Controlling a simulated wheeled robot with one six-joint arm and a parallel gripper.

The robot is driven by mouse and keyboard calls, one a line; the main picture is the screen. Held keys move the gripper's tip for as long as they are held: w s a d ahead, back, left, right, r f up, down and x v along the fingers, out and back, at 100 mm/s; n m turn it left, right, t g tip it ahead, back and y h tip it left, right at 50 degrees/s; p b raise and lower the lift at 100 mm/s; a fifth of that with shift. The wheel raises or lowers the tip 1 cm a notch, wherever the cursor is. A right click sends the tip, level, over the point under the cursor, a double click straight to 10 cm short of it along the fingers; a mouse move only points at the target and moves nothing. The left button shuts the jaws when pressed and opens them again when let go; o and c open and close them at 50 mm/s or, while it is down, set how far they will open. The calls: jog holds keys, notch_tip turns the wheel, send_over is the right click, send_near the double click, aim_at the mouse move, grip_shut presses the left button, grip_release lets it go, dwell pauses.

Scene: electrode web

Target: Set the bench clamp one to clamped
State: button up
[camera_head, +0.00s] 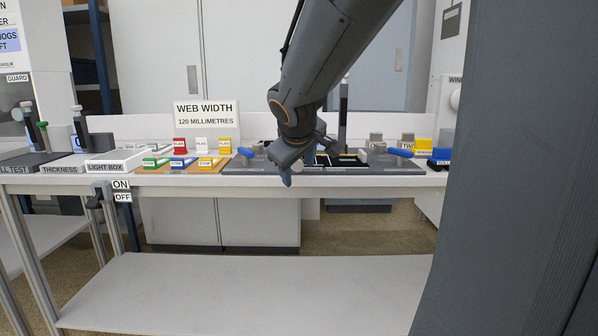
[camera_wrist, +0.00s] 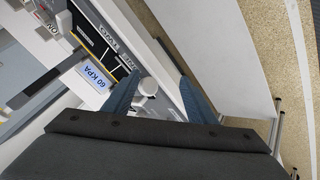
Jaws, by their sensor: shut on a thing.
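Two grey clamps with blue handles stand on the bench, the left clamp (camera_head: 245,153) and the right clamp (camera_head: 398,153) in the head view. I cannot read which of them is clamp one. My gripper (camera_head: 288,175) is low at the bench's front edge, between the two clamps and apart from both blue handles. In the wrist view my gripper (camera_wrist: 158,95) has its blue fingers on either side of a pale round knob (camera_wrist: 148,84) and is shut on it. Part of the dark plate between the clamps is hidden behind my gripper.
The bench (camera_head: 180,183) carries a light box (camera_head: 117,162), coloured flag and stop blocks, and a WEB WIDTH sign (camera_head: 206,114). A 60 KPA display (camera_wrist: 94,77) shows in the wrist view. A large grey panel (camera_head: 520,180) blocks the right side. A lower shelf (camera_head: 250,290) is bare.

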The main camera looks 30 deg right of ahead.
jog(key=p+v, duration=0.1)
jog(key=v, duration=0.4)
jog(key=shift+s+r, duration=0.15)
jog(key=shift+s, duration=0.05)
jog(key=shift+a, duration=0.15)
jog(key=s+a+f+g+y, duration=0.2)
jog(key=s+a+f, duration=0.25)
jog(key=a, duration=0.35)
jog(key=s+a+f+g+y, duration=0.1)
jog(key=s+a+f+y, duration=0.1)
jog(key=s+a+f, duration=0.35)
jog(key=s+a+f+n+g+y, duration=0.15)
jog(key=s+a+f+g, duration=0.45)
jog(key=s+a, duration=0.75)
jog(key=d+r+m+t+p, duration=0.1)
jog(key=d+r+m+p, duration=0.3)
jog(key=d+r+p, duration=0.5)
jog(key=r+p, duration=0.1)
jog(key=p, duration=1)
jog(key=shift+w+d+r+p, duration=0.2)
jog(key=shift+w+r+p, duration=0.1)
jog(key=shift+p, duration=0.1)
